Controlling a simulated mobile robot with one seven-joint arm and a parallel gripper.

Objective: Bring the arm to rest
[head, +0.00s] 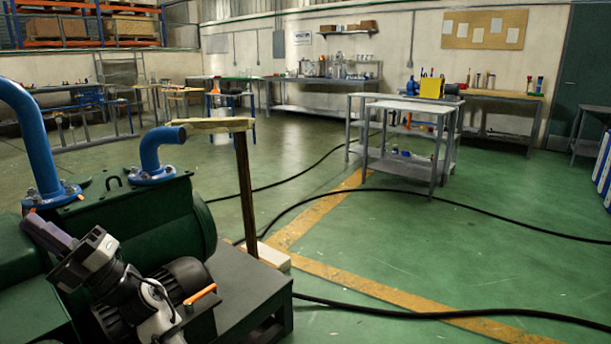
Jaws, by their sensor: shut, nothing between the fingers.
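My arm reaches up from the bottom left of the head view, in front of a dark green machine. My gripper (46,232) is at its end, pointing up and to the left. Its purplish fingers are together, and I see nothing held between them. In the picture the gripper overlaps the green machine (140,222), just below the flange of a large blue pipe (36,150). I cannot tell how far it is from the machine. The lower part of the arm runs out of the frame.
A wooden post with a plank top (245,185) stands beside the machine's dark base (245,290). Black hoses (450,205) cross the green floor. A grey metal table (412,106) stands further back. Workbenches line the walls. Open floor lies at the right.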

